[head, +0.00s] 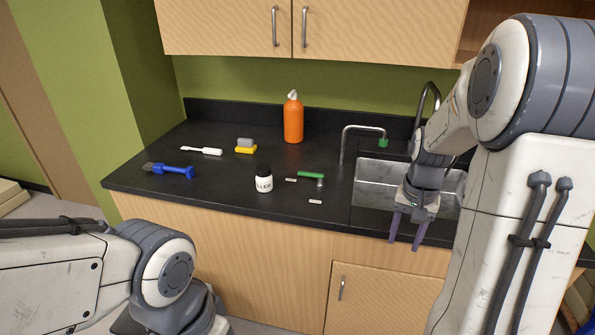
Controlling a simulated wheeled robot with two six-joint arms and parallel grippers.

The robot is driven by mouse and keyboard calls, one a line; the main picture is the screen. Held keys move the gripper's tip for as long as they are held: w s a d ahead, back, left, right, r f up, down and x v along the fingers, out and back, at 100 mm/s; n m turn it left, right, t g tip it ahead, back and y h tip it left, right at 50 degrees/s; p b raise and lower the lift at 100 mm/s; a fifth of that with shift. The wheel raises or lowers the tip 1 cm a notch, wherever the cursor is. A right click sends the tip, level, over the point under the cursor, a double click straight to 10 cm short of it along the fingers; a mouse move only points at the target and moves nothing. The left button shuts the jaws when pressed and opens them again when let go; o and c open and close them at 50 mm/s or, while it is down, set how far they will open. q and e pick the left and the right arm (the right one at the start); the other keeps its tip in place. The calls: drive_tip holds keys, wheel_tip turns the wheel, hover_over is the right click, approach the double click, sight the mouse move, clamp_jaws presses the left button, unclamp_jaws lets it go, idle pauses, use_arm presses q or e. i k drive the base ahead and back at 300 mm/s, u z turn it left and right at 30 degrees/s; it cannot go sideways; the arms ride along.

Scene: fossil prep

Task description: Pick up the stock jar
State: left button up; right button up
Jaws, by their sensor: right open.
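The stock jar looks to be the small white jar (264,183) with a black lid and dark lettering on its label. It stands upright on the black counter near the front edge, in the middle of the head view. My right gripper (407,244) is open and empty, pointing down in front of the sink, well to the right of the jar. My left arm comes in at the lower left, but its gripper is not visible.
On the black counter (225,188) are an orange bottle (293,118), a yellow and grey block (246,146), a white brush (202,150), a blue-handled brush (168,170) and a green-handled tool (311,175). A sink (378,180) with taps lies right. Counter left of the jar is clear.

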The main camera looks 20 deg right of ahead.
sight(266, 184)
drive_tip(key=u, duration=0.1)
drive_tip(key=i, duration=1.2)
drive_tip(key=u, duration=0.6)
